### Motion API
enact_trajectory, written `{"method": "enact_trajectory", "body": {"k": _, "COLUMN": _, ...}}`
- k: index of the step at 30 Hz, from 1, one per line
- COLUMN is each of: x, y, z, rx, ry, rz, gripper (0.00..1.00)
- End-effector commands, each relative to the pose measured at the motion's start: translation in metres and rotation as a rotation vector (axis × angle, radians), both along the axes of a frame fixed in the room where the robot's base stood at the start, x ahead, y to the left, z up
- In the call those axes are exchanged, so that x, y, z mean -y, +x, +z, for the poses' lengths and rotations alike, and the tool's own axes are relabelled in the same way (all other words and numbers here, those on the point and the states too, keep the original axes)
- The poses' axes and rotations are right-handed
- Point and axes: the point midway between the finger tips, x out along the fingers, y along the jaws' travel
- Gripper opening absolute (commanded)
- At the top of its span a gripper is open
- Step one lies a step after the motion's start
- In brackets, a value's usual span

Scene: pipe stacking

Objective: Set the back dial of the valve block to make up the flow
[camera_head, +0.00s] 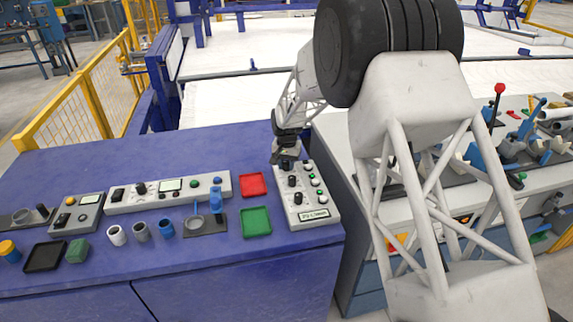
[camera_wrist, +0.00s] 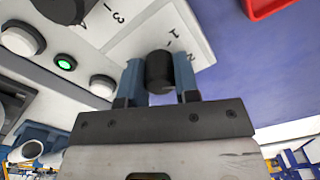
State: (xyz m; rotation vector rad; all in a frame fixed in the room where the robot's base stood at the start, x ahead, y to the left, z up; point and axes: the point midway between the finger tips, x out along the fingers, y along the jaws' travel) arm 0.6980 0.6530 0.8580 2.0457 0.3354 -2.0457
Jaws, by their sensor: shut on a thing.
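The valve block (camera_head: 332,221) is a white panel near the right end of the blue table, with black dials in a column on its left and round buttons on its right. My gripper (camera_head: 286,161) is at the back end of the block, pointing down. In the wrist view the back dial (camera_wrist: 160,72) is a black knob between the two blue fingers of my gripper (camera_wrist: 160,85), which are shut on it. Printed numbers 1, 2 and 3 show on the panel around the dials. In the head view my gripper mostly hides the back dial. Its pointer direction cannot be told.
A red tray (camera_head: 253,184) and a green tray (camera_head: 256,222) lie just left of the block. A long white panel (camera_head: 168,192) and several small cups stand further left. A lit green button (camera_wrist: 65,62) is close to my gripper. A second bench is on the right.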

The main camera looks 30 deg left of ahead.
Motion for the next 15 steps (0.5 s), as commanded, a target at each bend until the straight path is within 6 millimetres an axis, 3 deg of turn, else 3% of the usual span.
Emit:
{"method": "enact_trajectory", "body": {"k": 5, "x": 0.0001, "y": -0.0002, "z": -0.0001, "rx": -0.001, "ry": 0.000, "rz": 0.001, "gripper": 0.06}}
{"method": "enact_trajectory", "body": {"k": 6, "x": 0.0001, "y": -0.0002, "z": -0.0002, "rx": -0.001, "ry": 0.000, "rz": 0.001, "gripper": 0.34}}
{"method": "enact_trajectory", "body": {"k": 9, "x": 0.0001, "y": -0.0001, "z": -0.0001, "rx": -0.001, "ry": 0.000, "rz": 0.001, "gripper": 0.49}}
{"method": "enact_trajectory", "body": {"k": 11, "x": 0.0000, "y": -0.0001, "z": 0.0000, "rx": 0.000, "ry": 0.000, "rz": 0.001, "gripper": 0.55}}
{"method": "enact_trajectory", "body": {"k": 15, "x": 0.0000, "y": 0.0000, "z": 0.0000, "rx": 0.000, "ry": 0.000, "rz": 0.002, "gripper": 0.55}}
